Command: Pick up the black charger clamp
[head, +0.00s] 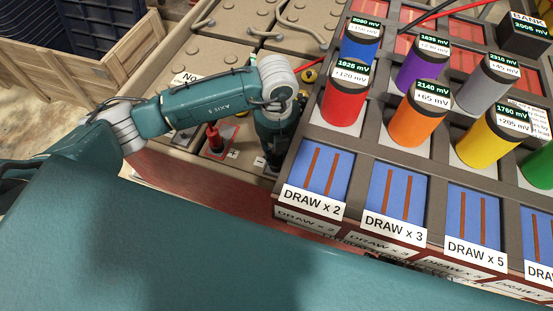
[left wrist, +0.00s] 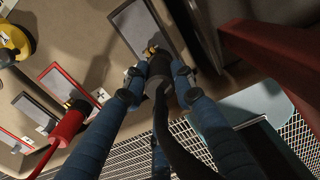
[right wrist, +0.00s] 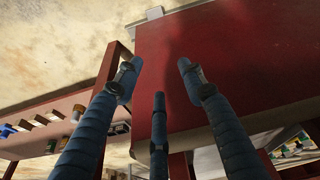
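The black charger clamp (left wrist: 158,84) stands at a grey pad (left wrist: 143,28) in the left wrist view, with its black cable running down the picture. My left gripper (left wrist: 159,72) has its blue fingertips on both sides of the clamp, and the clamp fills the gap between them. In the head view my left gripper (head: 272,150) points down beside the rack and largely hides the clamp. My right gripper (right wrist: 158,68) is open and empty in the right wrist view, facing a red panel. It is not seen in the head view.
A red clamp (head: 214,138) stands on a red-framed pad to the left; it also shows in the left wrist view (left wrist: 68,124). The rack (head: 290,185) with coloured cylinders stands close on the right. A wooden crate (head: 125,60) is at the far left.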

